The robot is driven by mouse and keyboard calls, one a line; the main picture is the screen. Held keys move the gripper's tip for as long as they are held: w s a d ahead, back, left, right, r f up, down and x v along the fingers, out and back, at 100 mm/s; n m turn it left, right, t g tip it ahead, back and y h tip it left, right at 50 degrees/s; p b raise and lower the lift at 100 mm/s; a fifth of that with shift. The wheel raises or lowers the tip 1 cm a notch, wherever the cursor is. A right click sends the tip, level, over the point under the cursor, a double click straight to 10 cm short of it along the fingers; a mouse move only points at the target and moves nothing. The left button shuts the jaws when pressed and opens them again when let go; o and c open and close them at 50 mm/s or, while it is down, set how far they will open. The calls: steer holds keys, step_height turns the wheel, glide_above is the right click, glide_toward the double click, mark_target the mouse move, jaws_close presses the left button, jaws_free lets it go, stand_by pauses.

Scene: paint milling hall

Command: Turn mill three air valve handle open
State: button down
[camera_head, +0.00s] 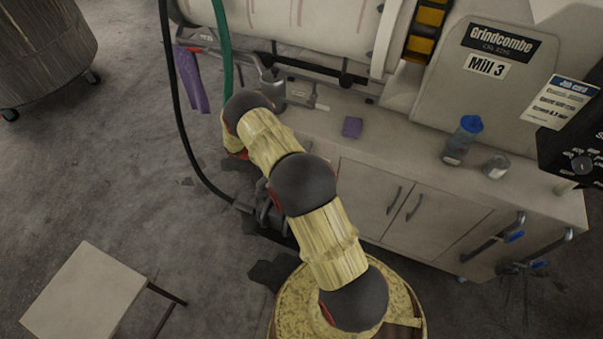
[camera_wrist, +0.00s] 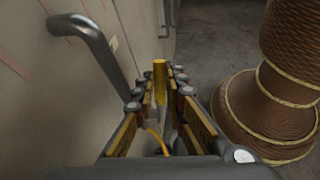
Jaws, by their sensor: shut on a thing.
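In the wrist view my gripper (camera_wrist: 157,92) is shut on a narrow yellow upright bar (camera_wrist: 160,72), which looks like the air valve handle. The bar stands between the two fingers, and its top sticks out beyond them. The valve body and pipe are hidden, so I cannot tell how far the handle is turned. In the head view my gripper (camera_head: 264,208) is low at the left part of the cabinet front under Mill 3 (camera_head: 486,64), partly covered by my own arm. The handle itself does not show there.
A grey bent door handle (camera_wrist: 88,45) stands out close left of my gripper. A black hose (camera_head: 184,130) runs down to the floor near it. A white-topped stool (camera_head: 85,290) stands at lower left.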

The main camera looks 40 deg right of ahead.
steer(key=shift+w+g, duration=0.2)
steer(key=shift+g, duration=0.1)
steer(key=c, duration=1.9)
jaws_free()
steer(key=shift+a, duration=0.1)
steer(key=shift+o, duration=0.4)
steer(key=v, duration=1.2)
